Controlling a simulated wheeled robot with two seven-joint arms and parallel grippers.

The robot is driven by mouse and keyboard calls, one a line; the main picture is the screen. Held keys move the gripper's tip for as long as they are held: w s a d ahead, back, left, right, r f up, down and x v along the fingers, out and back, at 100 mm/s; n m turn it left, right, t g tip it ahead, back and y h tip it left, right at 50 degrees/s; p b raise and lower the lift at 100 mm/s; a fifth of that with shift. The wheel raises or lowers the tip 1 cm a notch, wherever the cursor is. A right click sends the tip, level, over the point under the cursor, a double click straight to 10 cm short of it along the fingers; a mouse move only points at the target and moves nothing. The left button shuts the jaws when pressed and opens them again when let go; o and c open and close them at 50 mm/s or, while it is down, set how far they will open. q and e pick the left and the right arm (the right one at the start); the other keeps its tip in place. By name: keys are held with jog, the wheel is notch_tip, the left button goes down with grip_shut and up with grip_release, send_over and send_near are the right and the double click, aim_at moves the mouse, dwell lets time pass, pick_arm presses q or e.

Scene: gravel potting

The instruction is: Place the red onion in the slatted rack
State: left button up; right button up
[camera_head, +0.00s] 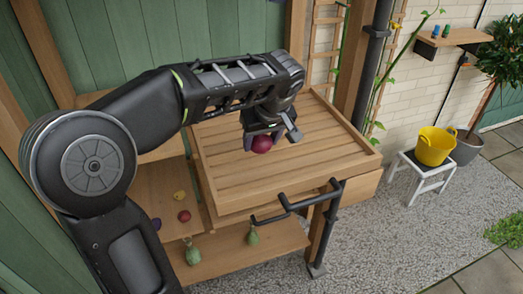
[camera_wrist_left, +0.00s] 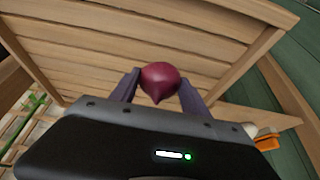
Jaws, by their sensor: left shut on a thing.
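The red onion (camera_head: 262,144) is held in my left gripper (camera_head: 265,138), just over the slatted rack (camera_head: 318,185). In the left wrist view the onion (camera_wrist_left: 160,80) sits between the two fingers of my left gripper (camera_wrist_left: 158,86), with the slats of the rack (camera_wrist_left: 120,55) behind it. I cannot tell whether the onion touches the slats. The visible slats of the rack are bare. My right gripper does not show.
On the shelf below left lie a small red item (camera_head: 184,216), a yellow item (camera_head: 179,195) and a purple one (camera_head: 156,224). A yellow bucket (camera_head: 434,146) stands on a white stool (camera_head: 420,172).

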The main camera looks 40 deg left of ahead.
aim_at(261, 153)
pick_arm(q)
jog(key=shift+f, duration=0.1)
notch_tip(261, 153, down, 3)
jog(key=shift+p, duration=0.3)
jog(key=shift+f, duration=0.25)
jog(key=shift+f, duration=0.2)
jog(key=o, duration=1.4)
jog(key=shift+r, duration=0.1)
